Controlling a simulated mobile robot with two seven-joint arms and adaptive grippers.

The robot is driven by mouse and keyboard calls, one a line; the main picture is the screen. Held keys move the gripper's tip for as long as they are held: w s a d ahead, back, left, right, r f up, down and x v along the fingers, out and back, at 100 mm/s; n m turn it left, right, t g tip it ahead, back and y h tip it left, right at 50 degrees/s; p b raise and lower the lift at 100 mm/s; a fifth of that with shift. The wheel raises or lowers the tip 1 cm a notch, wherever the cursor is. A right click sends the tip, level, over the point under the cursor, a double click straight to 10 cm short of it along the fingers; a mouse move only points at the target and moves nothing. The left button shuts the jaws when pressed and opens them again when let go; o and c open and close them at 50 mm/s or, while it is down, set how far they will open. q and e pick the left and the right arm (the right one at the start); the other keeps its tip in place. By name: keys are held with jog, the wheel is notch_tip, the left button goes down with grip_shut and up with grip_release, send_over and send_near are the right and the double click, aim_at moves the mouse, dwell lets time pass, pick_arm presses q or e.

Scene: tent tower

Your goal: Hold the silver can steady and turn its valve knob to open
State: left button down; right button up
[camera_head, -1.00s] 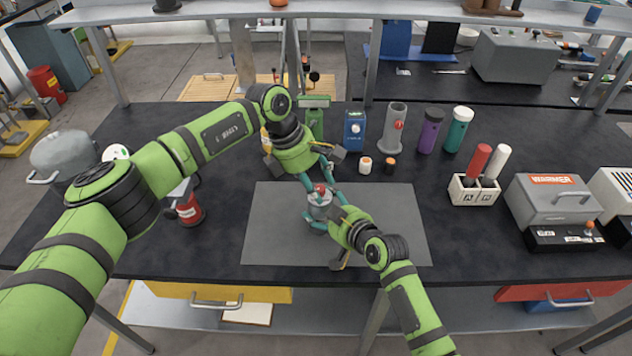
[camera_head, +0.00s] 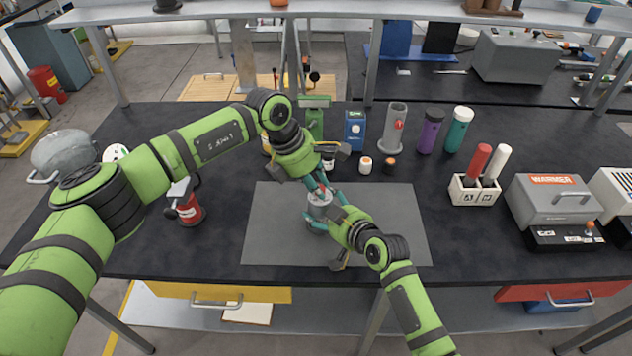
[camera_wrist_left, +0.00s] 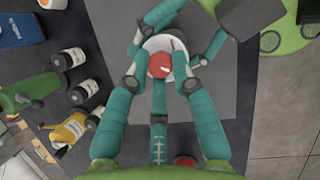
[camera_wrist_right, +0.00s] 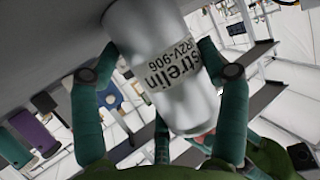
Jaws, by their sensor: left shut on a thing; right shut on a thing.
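The silver can (camera_head: 319,206) stands upright on the grey mat (camera_head: 390,210). My right gripper (camera_head: 325,219) is shut on its side. In the right wrist view the can (camera_wrist_right: 150,45) fills the space between the teal fingers, its printed label partly visible. The red valve knob (camera_wrist_left: 160,65) sits on top of the can. My left gripper (camera_wrist_left: 160,84) comes from above and is shut on the knob, with a finger on either side. In the head view the left fingers (camera_head: 318,190) mostly hide the knob.
A blue box (camera_head: 355,130), a grey cylinder with a red mark (camera_head: 393,130), and purple (camera_head: 430,131) and teal (camera_head: 458,129) bottles stand behind the mat. Small jars stand near the mat's back edge. A red-based device (camera_head: 189,209) is at left. The mat's right part is clear.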

pick_arm(q)
jog(key=n, duration=0.1)
jog(key=n+t, duration=0.1)
jog(key=n, duration=0.1)
jog(key=shift+s+d+n, duration=0.2)
jog(key=shift+s+n, duration=0.1)
pick_arm(e)
jog(key=shift+s+f, duration=0.1)
jog(key=shift+f, duration=0.05)
pick_arm(q)
jog(key=n, duration=0.2)
jog(key=n+t+y, duration=0.1)
jog(key=n, duration=0.1)
jog(key=shift+s+d+n+t+y, duration=0.1)
jog(key=shift+d+n+t+y, duration=0.1)
jog(key=shift+n+t+y, duration=0.1)
jog(key=n+y, duration=0.1)
jog(key=n, duration=0.2)
jog(key=shift+d+t, duration=0.1)
jog(key=shift+t, duration=0.2)
jog(key=shift+d+n+y, duration=0.1)
jog(key=shift+n+y, duration=0.6)
jog(key=shift+n, duration=1.2)
pick_arm(e)
jog(key=shift+a, duration=0.1)
pick_arm(q)
jog(key=c, duration=1.1)
grip_release()
